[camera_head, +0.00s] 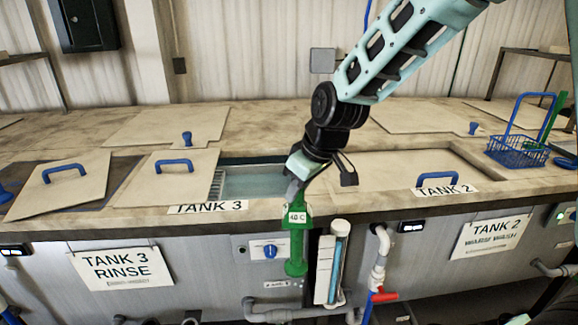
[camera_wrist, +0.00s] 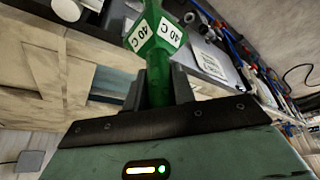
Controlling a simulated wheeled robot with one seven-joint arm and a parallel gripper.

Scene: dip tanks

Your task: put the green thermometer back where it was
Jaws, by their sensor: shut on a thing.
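The green thermometer (camera_head: 296,240) hangs upright in front of the tank bench's front edge, below the TANK 3 label. It has a white "40 C" tag, which also shows on the thermometer in the wrist view (camera_wrist: 157,38). My gripper (camera_head: 296,190) is shut on its upper part, and in the wrist view the two dark fingers (camera_wrist: 160,88) clasp the green stem. The thermometer's lower end is left of a white holder (camera_head: 326,268) with a light-blue strip. Whether it touches the front panel I cannot tell.
Tank 3 (camera_head: 255,182) is partly open, with water showing; lids with blue handles (camera_head: 174,165) lie to its left. A blue wire basket (camera_head: 517,152) and another green upright item (camera_head: 552,118) stand at right. White pipes (camera_head: 379,255) with a red valve run below the bench edge.

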